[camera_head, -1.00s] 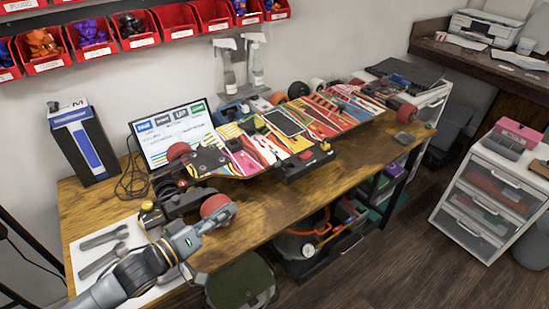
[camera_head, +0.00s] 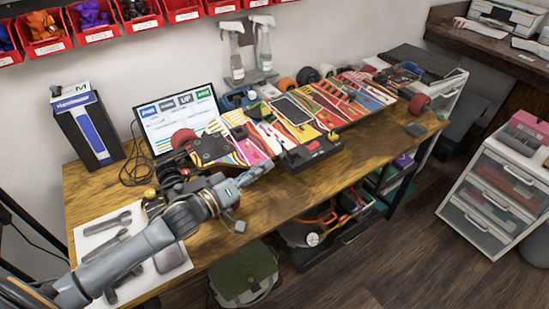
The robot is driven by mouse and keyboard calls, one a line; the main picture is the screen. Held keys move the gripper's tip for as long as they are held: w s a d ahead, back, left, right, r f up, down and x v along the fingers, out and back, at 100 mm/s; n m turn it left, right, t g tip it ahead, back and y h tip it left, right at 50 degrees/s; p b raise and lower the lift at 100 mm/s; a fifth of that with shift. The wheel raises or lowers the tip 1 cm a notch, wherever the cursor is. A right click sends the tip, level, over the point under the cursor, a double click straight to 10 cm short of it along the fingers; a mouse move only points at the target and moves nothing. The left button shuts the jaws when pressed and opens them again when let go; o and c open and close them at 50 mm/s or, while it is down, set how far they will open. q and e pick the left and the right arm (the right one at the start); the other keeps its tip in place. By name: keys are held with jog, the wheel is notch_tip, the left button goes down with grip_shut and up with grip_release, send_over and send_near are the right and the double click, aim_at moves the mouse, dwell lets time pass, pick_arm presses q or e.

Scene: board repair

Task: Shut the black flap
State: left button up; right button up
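A colourful electric skateboard (camera_head: 262,143) lies across the workbench. A dark rectangular panel (camera_head: 293,109) sits in the middle of its deck; it may be the black flap, but I cannot tell how far it stands open. A black box with red parts (camera_head: 313,152) is at the board's front edge. My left gripper (camera_head: 266,168) reaches in from the left, in front of the board's left half and left of the black box. It looks narrow, but its finger gap is too small to make out. I see nothing held. My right gripper is out of view.
Wrenches lie on a white sheet (camera_head: 90,215) at the front left. Bare wood (camera_head: 365,150) shows along the bench's front right. Spray bottles (camera_head: 262,47) hang behind.

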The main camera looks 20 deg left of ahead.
pick_arm(q)
jog(key=x, duration=0.5)
grip_shut()
